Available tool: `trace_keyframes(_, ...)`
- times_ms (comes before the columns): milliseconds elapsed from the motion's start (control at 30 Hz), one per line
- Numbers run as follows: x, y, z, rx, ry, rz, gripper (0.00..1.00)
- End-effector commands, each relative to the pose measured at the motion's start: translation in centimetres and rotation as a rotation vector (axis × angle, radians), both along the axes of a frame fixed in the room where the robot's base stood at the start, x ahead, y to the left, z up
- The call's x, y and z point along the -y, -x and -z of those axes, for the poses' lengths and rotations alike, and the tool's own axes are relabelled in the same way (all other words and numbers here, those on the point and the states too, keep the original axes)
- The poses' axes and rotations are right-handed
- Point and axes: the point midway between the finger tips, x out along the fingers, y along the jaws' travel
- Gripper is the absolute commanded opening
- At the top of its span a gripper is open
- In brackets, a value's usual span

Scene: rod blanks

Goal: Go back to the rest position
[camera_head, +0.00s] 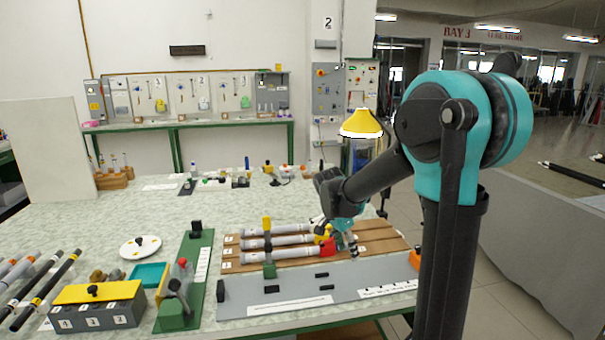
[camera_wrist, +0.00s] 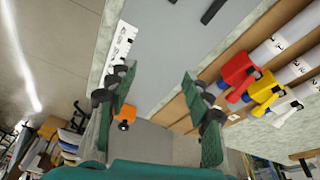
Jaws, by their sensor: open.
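My gripper (camera_head: 349,244) is over the right part of the bench, at the right ends of the rods on the wooden board. In the wrist view my gripper (camera_wrist: 155,85) has its two green fingers spread apart with nothing between them. Three pale rods (camera_head: 275,255) lie side by side on the brown slotted board (camera_head: 380,236). A red collar (camera_wrist: 237,72), a yellow collar (camera_wrist: 266,90) and a white collar (camera_wrist: 290,106) sit at their ends, to the right of my fingers. I cannot tell from the head view how high the fingers are.
A grey plate (camera_head: 300,287) lies along the bench's front, with an orange block (camera_head: 415,258) at its right end. A green fixture (camera_head: 187,280), a grey box with a yellow lid (camera_head: 97,300) and dark rods (camera_head: 50,285) are left.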

Motion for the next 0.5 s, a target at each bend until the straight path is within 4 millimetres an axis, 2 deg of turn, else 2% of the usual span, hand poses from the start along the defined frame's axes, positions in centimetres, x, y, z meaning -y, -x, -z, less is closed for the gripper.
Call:
trace_keyframes(167,1.9,3.9,0.8,-0.015,-0.034,-0.185,0.5)
trace_keyframes(300,3.5,8.5,2.2,-0.011,-0.06,-0.41,0.5)
trace_keyframes(500,4.9,15.2,4.9,0.028,-0.057,-0.751,0.5)
